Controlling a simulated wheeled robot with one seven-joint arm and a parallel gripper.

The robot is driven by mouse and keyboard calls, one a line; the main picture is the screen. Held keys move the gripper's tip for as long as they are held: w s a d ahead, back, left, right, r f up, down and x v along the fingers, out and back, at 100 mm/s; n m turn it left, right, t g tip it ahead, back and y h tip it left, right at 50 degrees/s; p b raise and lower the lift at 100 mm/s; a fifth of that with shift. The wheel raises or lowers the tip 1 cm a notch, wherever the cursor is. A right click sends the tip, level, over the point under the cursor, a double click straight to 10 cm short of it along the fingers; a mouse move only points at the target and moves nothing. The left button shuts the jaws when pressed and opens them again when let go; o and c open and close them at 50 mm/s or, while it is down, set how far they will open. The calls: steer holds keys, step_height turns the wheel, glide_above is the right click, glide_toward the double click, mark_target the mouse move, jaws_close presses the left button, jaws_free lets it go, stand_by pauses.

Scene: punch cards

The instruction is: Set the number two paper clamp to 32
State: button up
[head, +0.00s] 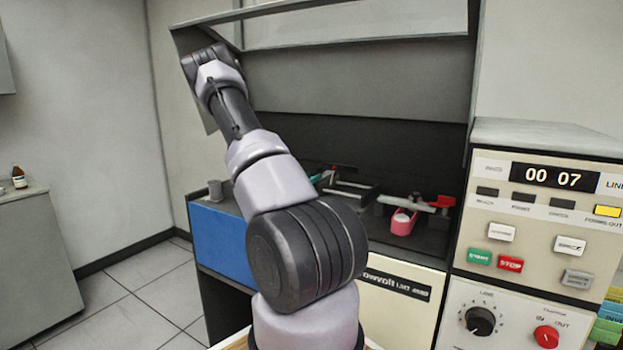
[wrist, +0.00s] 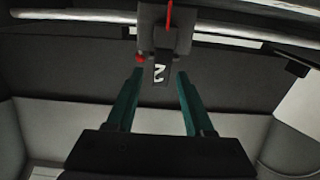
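The number two paper clamp (wrist: 161,42) is a dark grey block with a white 2 on its lower tab and a thin red pointer at its top, at the upper middle of the wrist view. A metal rail runs behind it. My gripper (wrist: 160,74) is open, its two teal fingers apart on either side of the numbered tab. The tab sits at the level of the fingertips; I cannot tell whether they touch it. No scale figures are readable, so the clamp's setting cannot be told.
The printer (head: 400,304) has a dark open top bay, with a pink-red part (head: 403,222) and a red lever (head: 442,202) at its right. A control panel (head: 490,212) reading 00 07 stands to the right. A small red knob (wrist: 140,58) is beside the clamp.

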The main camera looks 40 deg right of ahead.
steer(key=v, duration=1)
steer(key=shift+a, duration=0.4)
